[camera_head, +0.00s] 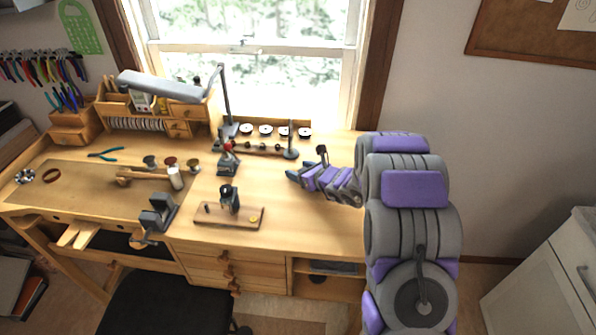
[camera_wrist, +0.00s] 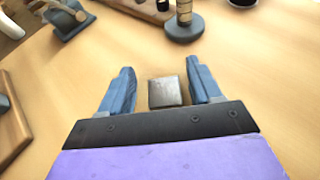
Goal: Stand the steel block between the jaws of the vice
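The steel block (camera_wrist: 165,92) is a small grey block on the bench top, between the two blue fingers of my gripper (camera_wrist: 160,68) in the wrist view. The fingers are open, with a gap on each side of the block. In the head view my gripper (camera_head: 292,175) is low over the right part of the bench, and I cannot make out the block there. A grey vice (camera_head: 158,212) sits at the bench's front edge. A smaller vice-like tool (camera_head: 228,163) with a red part stands further back; it also shows in the wrist view (camera_wrist: 68,18).
A wooden board (camera_head: 245,216) with a small dark tool lies in front, left of my gripper. A round-based stand (camera_head: 290,153) is just behind my gripper and shows ahead in the wrist view (camera_wrist: 183,28). Bare bench top (camera_head: 310,225) lies in front of my gripper.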

